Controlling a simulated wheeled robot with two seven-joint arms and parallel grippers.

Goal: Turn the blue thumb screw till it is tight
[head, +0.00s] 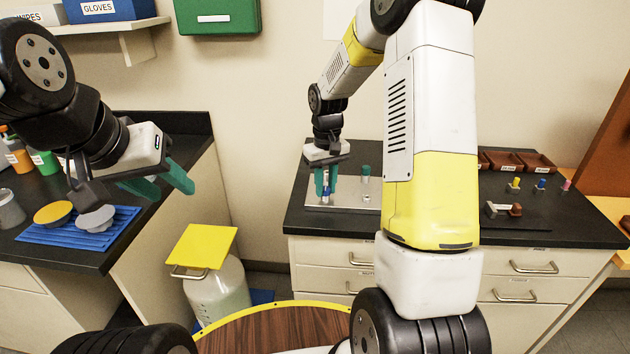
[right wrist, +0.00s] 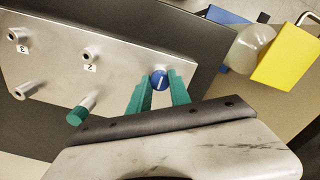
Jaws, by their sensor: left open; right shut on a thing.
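The blue thumb screw (right wrist: 159,80), a round blue head with a white line across it, sits at a light metal plate (right wrist: 120,55). My right gripper (right wrist: 159,88) is shut on the screw, with one green finger on each side of the head. In the head view my right gripper (head: 325,183) points down over the plate (head: 345,208) on the dark bench. The screw is small there and partly hidden by the fingers. My left gripper (head: 168,185) is open and empty above the left bench, near the blue ribbed mat.
The plate also bears a green-capped post (right wrist: 83,107) and bare posts labelled 2 (right wrist: 91,53) and 3. Yellow, blue (head: 541,184) and pink knobs stand at the bench's right. A yellow-topped container (head: 207,246) stands between benches. The blue mat (head: 75,238) holds two round pieces.

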